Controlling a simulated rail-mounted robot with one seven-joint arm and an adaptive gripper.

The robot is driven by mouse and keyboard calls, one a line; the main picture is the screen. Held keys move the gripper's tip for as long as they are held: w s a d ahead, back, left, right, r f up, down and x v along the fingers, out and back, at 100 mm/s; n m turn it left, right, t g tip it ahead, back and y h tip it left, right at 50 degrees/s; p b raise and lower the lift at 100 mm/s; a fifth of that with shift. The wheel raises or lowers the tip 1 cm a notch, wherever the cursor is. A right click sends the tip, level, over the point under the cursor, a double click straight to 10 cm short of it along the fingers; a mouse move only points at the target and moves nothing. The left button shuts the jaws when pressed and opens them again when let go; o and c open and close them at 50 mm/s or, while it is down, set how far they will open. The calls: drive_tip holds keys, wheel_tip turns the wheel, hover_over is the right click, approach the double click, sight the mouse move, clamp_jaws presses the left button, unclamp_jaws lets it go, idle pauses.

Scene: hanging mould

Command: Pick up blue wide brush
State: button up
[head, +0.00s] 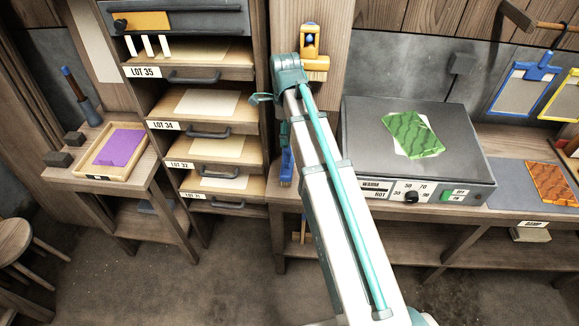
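A blue upright object (286,165) shows beside my arm at the left end of the right-hand bench; it may be the blue wide brush, but my arm hides part of it and I cannot tell. My gripper (263,98) is at the far end of my raised teal and white arm, in front of the drawer cabinet's right edge. Only a small teal part of it shows; the wrist hides the rest. Whether it holds anything is not visible.
A grey hot plate (360,125) bears a green patterned sheet (410,135). A drawer cabinet (205,130) stands left of my arm. A small table holds a tray (93,172) with a purple sheet.

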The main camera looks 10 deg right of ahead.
sight(287, 154)
wheel_tip(287, 154, down, 4)
drive_tip(key=shift+f+p, duration=0.1)
drive_tip(key=shift+p, duration=0.3)
drive_tip(key=shift+s+d+f+p, duration=0.1)
drive_tip(key=shift+f+p, duration=1)
drive_tip(key=shift+f, duration=1.55)
clamp_jaws()
